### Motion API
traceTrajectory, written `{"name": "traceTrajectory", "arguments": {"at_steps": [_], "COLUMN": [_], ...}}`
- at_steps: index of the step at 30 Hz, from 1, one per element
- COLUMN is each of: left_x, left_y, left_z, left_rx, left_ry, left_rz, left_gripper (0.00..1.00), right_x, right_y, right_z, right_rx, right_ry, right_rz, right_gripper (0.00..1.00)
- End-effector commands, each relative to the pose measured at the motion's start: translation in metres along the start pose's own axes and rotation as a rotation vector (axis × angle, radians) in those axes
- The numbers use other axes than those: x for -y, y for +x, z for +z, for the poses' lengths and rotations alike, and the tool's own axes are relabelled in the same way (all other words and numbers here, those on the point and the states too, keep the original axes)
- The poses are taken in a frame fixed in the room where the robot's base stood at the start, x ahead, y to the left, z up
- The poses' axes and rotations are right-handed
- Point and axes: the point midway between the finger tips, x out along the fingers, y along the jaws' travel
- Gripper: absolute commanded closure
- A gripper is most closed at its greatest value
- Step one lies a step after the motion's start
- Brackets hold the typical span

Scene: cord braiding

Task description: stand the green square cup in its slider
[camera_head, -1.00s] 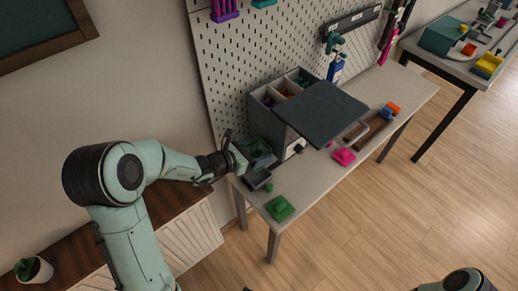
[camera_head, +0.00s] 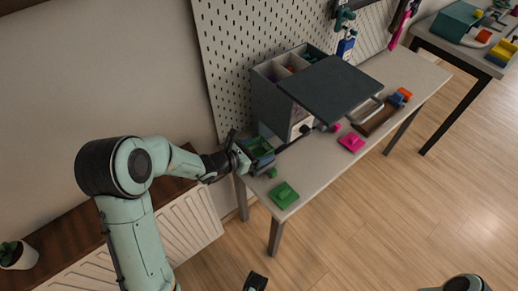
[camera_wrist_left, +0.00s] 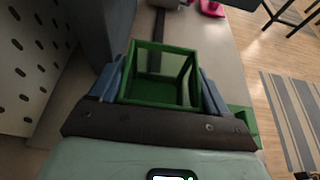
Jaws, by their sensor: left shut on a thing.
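The green square cup (camera_head: 258,150) is held in my left gripper (camera_head: 238,160) at the near left end of the workbench. In the left wrist view the cup (camera_wrist_left: 160,78) is upright and open at the top, between the two blue fingers (camera_wrist_left: 160,90). A dark grey holder (camera_head: 263,170) shows just below the cup, partly hidden. I cannot tell whether the cup touches it. A green block with a raised knob (camera_head: 284,195) lies on the bench front corner; part of a green thing (camera_wrist_left: 245,120) shows beside my gripper. A dark piece at the bottom edge may be my right gripper (camera_head: 256,282).
A grey cabinet (camera_head: 275,105) with a dark flat panel (camera_head: 330,85) stands right behind the cup. A pink block (camera_head: 352,142) and a brown tray (camera_head: 378,120) lie farther along the bench (camera_head: 318,160). A pegboard (camera_head: 240,65) rises behind.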

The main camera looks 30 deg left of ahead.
Motion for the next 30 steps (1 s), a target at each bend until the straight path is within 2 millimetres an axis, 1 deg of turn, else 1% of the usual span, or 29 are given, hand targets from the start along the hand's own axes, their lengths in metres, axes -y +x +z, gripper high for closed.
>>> {"name": "traceTrajectory", "arguments": {"at_steps": [1, 3, 12, 13, 15, 23, 26, 29, 30], "left_x": [0.0, 0.0, 0.0, 0.0, 0.0, -0.001, -0.002, -0.002, -0.002], "left_y": [0.002, 0.003, 0.003, 0.003, 0.003, 0.001, -0.007, -0.024, -0.033], "left_z": [-0.005, -0.007, -0.007, -0.007, -0.007, -0.007, -0.007, -0.006, -0.006], "left_rx": [0.001, 0.001, 0.002, 0.002, 0.002, 0.001, 0.002, 0.002, 0.001], "left_ry": [0.0, 0.0, 0.001, 0.001, 0.0, 0.0, 0.001, 0.0, 0.001], "left_rz": [0.0, 0.0, 0.001, 0.001, 0.001, 0.001, 0.003, 0.005, 0.005], "left_gripper": [0.54, 0.54, 0.54, 0.2, 0.0, 0.0, 0.0, 0.0, 0.0], "right_x": [-0.001, -0.001, 0.0, 0.0, 0.0, 0.0, 0.0, 0.0, 0.0], "right_y": [0.005, 0.006, 0.006, 0.006, 0.006, 0.006, 0.005, 0.004, 0.003], "right_z": [-0.002, -0.004, -0.005, -0.005, -0.005, -0.004, -0.004, -0.004, -0.003], "right_rx": [-0.005, -0.011, -0.015, -0.015, -0.015, -0.014, -0.013, -0.011, -0.01], "right_ry": [-0.001, -0.001, -0.002, -0.002, -0.002, -0.002, -0.002, -0.002, -0.002], "right_rz": [-0.001, -0.002, -0.003, -0.003, -0.003, -0.003, -0.003, -0.003, -0.003], "right_gripper": [0.66, 0.66, 0.66, 0.66, 0.66, 0.66, 0.66, 0.66, 0.66]}}
